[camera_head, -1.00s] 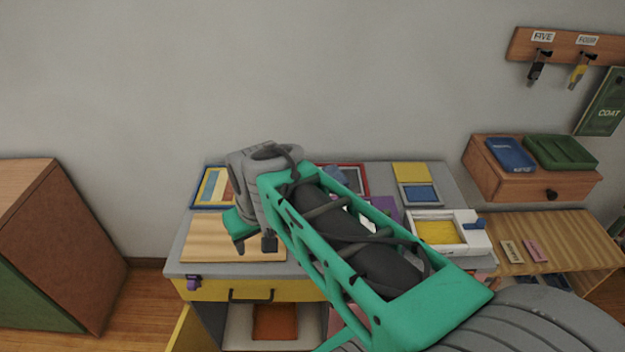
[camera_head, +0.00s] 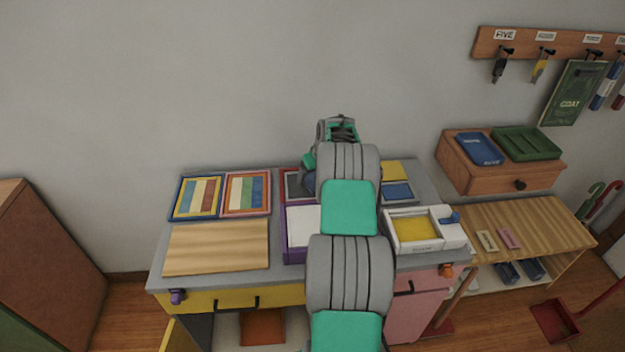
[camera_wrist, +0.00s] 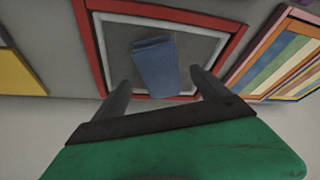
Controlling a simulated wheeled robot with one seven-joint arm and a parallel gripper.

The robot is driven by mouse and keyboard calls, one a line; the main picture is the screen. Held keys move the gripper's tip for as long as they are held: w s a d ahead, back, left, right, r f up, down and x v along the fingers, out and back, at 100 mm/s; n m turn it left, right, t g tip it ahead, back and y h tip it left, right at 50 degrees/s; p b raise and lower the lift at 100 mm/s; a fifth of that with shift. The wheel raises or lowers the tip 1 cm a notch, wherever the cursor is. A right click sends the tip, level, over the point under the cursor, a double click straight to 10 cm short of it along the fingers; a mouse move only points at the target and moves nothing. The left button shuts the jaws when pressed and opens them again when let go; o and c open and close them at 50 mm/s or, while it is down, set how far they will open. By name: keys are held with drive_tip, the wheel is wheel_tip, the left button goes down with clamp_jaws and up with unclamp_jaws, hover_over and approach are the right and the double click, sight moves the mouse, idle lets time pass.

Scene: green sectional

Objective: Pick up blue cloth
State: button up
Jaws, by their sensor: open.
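The blue cloth (camera_wrist: 156,66) is a small folded piece on the grey inside of a red-framed tray (camera_wrist: 96,60) in the wrist view. My gripper (camera_wrist: 160,77) is open, with one dark finger on each side of the cloth's near end in the picture. I cannot tell whether the fingers touch the cloth or are still above it. In the head view my arm covers most of the red-framed tray (camera_head: 284,176), and the cloth is mostly hidden there.
Two striped framed panels (camera_head: 222,193) lie left of the tray. A yellow and a blue square (camera_head: 397,192) lie to its right. A wooden board (camera_head: 216,247), a purple-edged tray (camera_head: 294,252) and a white box with yellow inside (camera_head: 394,241) stand nearer. The wall rises behind.

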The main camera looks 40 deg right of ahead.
drive_tip(key=shift+x, duration=0.85)
drive_tip(key=c, duration=1.6)
drive_tip(key=shift+r, duration=0.15)
